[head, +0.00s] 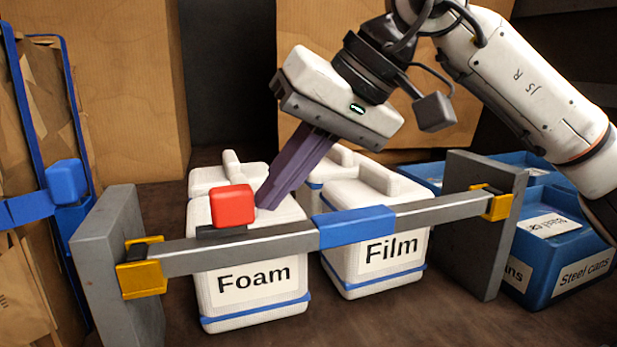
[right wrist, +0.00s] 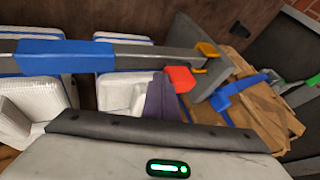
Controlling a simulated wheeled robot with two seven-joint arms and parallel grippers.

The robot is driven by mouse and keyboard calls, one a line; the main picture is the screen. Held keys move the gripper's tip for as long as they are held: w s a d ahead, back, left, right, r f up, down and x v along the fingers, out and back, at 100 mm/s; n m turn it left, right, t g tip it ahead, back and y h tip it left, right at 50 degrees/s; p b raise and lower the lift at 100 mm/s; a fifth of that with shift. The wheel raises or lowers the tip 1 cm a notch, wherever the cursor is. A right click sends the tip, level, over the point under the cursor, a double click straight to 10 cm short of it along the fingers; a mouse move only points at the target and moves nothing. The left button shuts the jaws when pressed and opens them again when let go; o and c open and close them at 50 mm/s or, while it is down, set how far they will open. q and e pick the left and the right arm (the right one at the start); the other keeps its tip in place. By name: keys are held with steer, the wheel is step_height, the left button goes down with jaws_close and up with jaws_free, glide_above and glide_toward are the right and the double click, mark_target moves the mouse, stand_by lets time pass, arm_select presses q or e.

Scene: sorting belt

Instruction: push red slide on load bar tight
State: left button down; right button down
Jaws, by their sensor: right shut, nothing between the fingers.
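The red slide (head: 232,205), a red block on a dark foot, sits on the grey load bar (head: 430,210) left of its middle. It also shows in the right wrist view (right wrist: 180,79). The bar spans two grey uprights through yellow brackets and has a blue sleeve (head: 354,227) at its middle. My right gripper (head: 267,203) is shut and empty, its purple fingers slanting down just right of the red slide. In the right wrist view its fingers (right wrist: 163,98) overlap the slide's edge; I cannot tell whether they touch. My left gripper is not in view.
White containers labelled Foam (head: 255,300) and Film (head: 385,283) stand behind and below the bar. Blue bins (head: 550,270), one labelled Steel cans, are at right. A blue frame with cardboard (head: 62,185) is at far left. A yellow bracket (head: 141,279) and grey upright (head: 118,270) bound the bar's left end.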

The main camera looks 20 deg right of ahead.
steer(key=shift+a, duration=0.45)
steer(key=shift+s, duration=0.1)
steer(key=shift+d, duration=0.45)
steer(key=d, duration=0.3)
steer(key=shift+d, duration=0.2)
steer(key=v, duration=1)
steer(key=shift+a, duration=0.1)
